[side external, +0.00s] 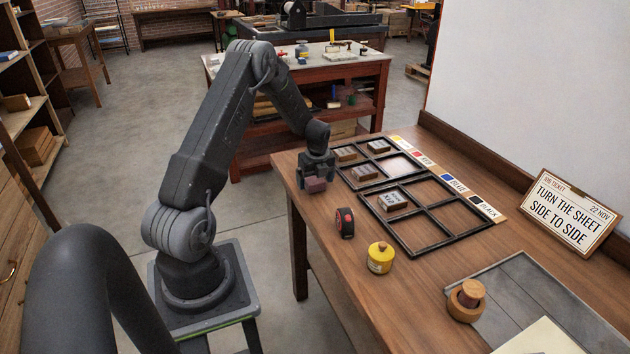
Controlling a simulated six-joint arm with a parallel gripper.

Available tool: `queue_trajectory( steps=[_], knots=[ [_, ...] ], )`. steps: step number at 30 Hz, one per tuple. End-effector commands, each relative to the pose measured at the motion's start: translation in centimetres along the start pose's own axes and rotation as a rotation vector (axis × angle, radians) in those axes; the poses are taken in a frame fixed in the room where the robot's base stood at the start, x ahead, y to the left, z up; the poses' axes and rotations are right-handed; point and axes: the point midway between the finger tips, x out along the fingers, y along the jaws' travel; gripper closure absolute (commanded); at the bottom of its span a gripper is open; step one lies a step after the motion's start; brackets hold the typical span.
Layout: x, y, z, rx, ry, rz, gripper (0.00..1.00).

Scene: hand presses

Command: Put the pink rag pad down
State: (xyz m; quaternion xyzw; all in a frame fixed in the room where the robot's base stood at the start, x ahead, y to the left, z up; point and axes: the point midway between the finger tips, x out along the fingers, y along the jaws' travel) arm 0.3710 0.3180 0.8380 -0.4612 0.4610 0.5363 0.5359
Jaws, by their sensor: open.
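The pink rag pad (317,187), a small dull-pink block, is at the left edge of the wooden bench (375,275). My gripper (317,179) points down right over it, with a finger on each side of the pad's upper part. The jaws are open. The pad looks level and appears to be at the bench top, but its underside is hidden, so I cannot tell for sure that it rests there. The fingers partly cover its top.
Right of my gripper lies a black divided frame (437,246) holding several small blocks. A red-and-black round item (345,223), a yellow jar (380,258) and a wooden knob (466,300) stand nearer. A job ticket sign (573,213) stands at right.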

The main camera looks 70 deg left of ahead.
Motion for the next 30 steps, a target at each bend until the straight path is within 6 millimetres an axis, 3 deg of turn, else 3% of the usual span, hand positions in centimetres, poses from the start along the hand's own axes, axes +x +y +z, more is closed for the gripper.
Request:
queue_trajectory(
  steps=[15, 23, 26, 30],
  knots=[
    [-9.7, -0.1, 0.0, 0.001, -0.003, -0.003, 0.11],
    [-12.4, -0.2, -0.5, -0.017, -0.004, -0.007, 0.11],
    [-14.9, -0.6, -2.4, -0.093, -0.012, -0.035, 0.11],
    [-20.9, -0.7, -8.0, -0.318, -0.012, -0.113, 0.11]
  ],
)
